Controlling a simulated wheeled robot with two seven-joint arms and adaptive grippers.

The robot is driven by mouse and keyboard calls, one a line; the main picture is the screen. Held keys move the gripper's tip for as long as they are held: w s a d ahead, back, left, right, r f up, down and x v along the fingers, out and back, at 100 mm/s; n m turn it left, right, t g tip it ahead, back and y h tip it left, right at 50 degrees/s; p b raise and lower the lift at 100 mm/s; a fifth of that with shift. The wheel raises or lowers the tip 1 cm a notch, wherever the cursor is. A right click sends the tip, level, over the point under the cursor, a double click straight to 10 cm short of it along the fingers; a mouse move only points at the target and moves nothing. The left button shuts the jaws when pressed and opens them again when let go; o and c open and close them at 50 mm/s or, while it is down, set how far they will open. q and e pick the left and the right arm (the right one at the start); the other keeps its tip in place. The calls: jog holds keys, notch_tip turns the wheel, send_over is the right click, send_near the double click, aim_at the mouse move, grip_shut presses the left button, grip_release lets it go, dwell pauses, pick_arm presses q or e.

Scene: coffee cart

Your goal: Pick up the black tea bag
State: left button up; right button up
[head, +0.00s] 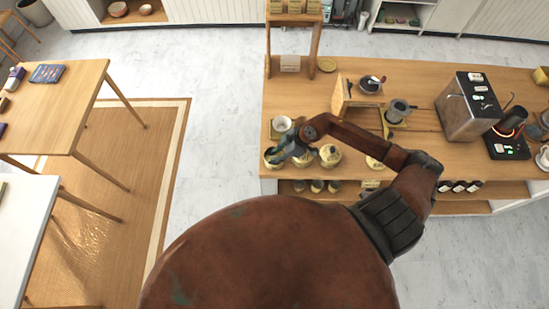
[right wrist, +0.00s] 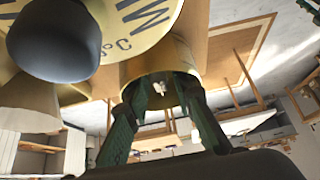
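My right gripper (head: 283,152) is at the front left of the cart counter, reaching down at a small gold canister (head: 269,162). In the right wrist view its two green fingers (right wrist: 166,88) are apart, with their tips at the open mouth of a gold canister (right wrist: 186,62). A small pale shape (right wrist: 160,88) shows inside, between the tips, and no contact with it is visible. I cannot tell whether it is the black tea bag, and no tea bag is clearly seen elsewhere. My left gripper is not in view.
An espresso machine (head: 466,108) stands further right.

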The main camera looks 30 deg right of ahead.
jog(key=c, duration=0.5)
jog(key=shift+r, duration=0.1)
